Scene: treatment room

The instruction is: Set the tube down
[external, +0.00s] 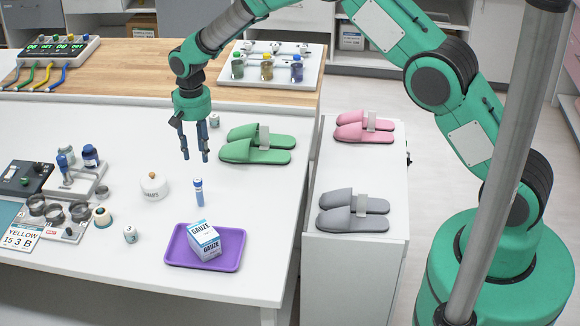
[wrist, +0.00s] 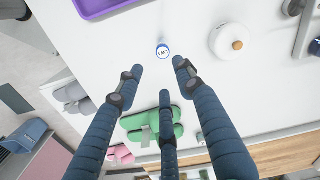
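A purple tray (external: 173,248) holding a gauze box (external: 204,242) lies in front of the tube. A white lidded jar (external: 154,186) stands left of it. Green slippers (external: 255,150) lie behind on the right. Metal cups and bottles crowd the left.

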